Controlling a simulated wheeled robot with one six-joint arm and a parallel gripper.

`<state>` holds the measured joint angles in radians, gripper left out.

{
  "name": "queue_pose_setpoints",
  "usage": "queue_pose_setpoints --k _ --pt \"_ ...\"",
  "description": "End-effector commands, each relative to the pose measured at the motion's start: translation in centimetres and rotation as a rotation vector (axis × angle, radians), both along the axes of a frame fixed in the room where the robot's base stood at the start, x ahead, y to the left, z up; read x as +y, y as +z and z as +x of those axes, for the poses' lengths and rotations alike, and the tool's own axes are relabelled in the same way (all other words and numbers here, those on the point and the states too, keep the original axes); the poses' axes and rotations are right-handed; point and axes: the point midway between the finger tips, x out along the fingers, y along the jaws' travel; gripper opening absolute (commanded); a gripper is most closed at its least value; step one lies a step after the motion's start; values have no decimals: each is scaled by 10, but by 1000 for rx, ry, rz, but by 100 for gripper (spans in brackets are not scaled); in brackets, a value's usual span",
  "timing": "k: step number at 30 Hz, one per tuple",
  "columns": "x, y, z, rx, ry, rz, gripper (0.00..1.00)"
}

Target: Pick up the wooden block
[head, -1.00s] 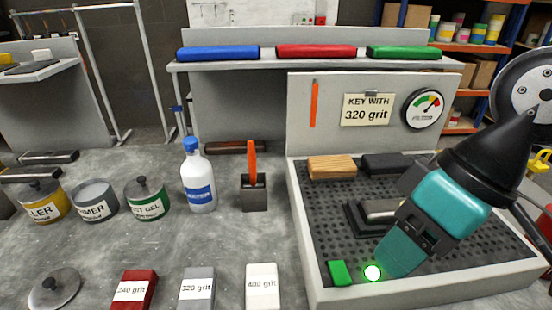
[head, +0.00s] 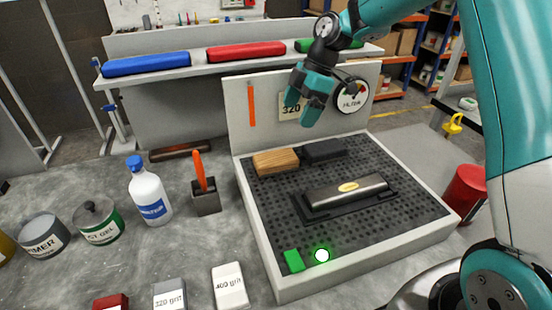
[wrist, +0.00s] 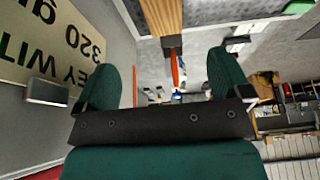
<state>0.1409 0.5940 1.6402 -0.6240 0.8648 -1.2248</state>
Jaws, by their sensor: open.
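The wooden block (head: 276,161) is light brown and lies at the back left of the dark perforated bed (head: 400,216). A dark block (head: 324,149) lies just to its right. My gripper (head: 303,112) is open and empty, in front of the upright panel, above and a little right of the wooden block and apart from it. In the wrist view my two green fingers stand wide apart (wrist: 165,75), and a wood-grained piece that looks like the wooden block (wrist: 167,14) shows at the top edge, partly cut off.
A grey metal bar (head: 347,191) on a black base lies mid-bed. A green piece (head: 293,260) and a lit green-white light (head: 321,256) are at the front. The panel (head: 237,112) with sign and gauge rises behind. A bottle (head: 150,195) and an orange-handled tool (head: 201,172) stand left.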

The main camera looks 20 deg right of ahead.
Motion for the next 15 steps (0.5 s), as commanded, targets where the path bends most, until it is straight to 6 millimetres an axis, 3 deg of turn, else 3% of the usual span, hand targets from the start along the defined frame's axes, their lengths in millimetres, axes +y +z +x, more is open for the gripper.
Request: queue_pose_setpoints --k 9,15 --pt "29 -64 -2 7 0 0 96" --pt "37 -85 -1 3 -1 -1 96"
